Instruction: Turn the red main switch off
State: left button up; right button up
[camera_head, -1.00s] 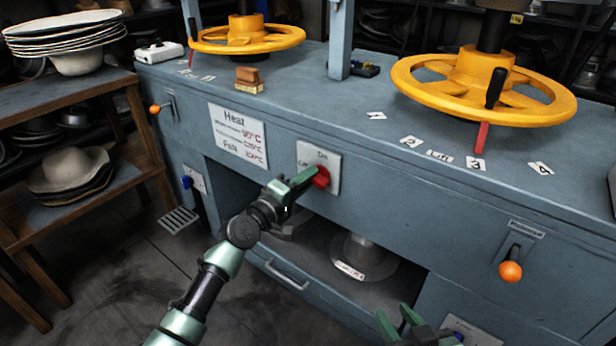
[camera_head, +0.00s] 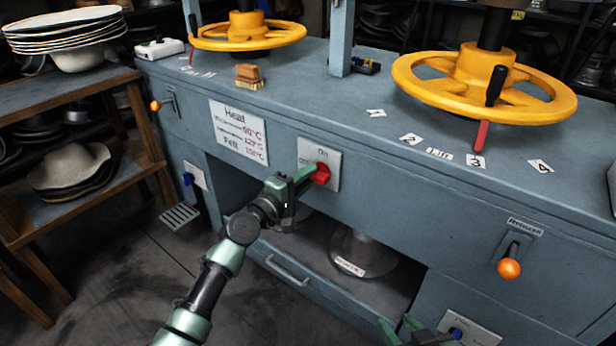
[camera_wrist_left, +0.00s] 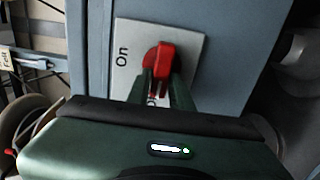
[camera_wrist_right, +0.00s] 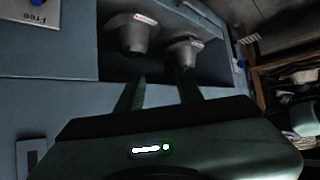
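The red main switch (camera_head: 321,173) is a rotary knob on a white plate (camera_head: 333,160) marked "On" on the cabinet front. My left gripper (camera_head: 304,177) is at the switch, with its fingers on either side of the red handle. In the left wrist view, the narrow fingertips (camera_wrist_left: 161,80) close around the lower part of the red knob (camera_wrist_left: 164,57). The handle lies along the fingers, and the lettering beneath them is partly hidden. My right gripper (camera_head: 402,326) is low at the bottom edge, open and empty, as its spread fingers (camera_wrist_right: 160,82) show.
Yellow handwheels (camera_head: 485,85) (camera_head: 247,35) stand on the press top. An orange-knobbed release lever (camera_head: 509,268) is at right on the front. Below the switch is an open recess with metal forms (camera_head: 362,255). A wooden shelf with hats (camera_head: 70,168) stands at left.

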pick_arm(q)
jog(key=shift+o, duration=1.2)
jog(key=shift+s+a, duration=0.1)
jog(key=p+v, duration=0.2)
jog(key=v, duration=0.5)
jog(key=shift+s+a, duration=0.2)
jog(key=shift+s, duration=0.05)
pick_arm(e)
jog(key=s+d+f+g+h, duration=0.1)
jog(key=s+d+f+g, duration=0.1)
jog(key=s+f+g, duration=0.3)
jog(key=s, duration=0.3)
jog(key=shift+d, duration=0.4)
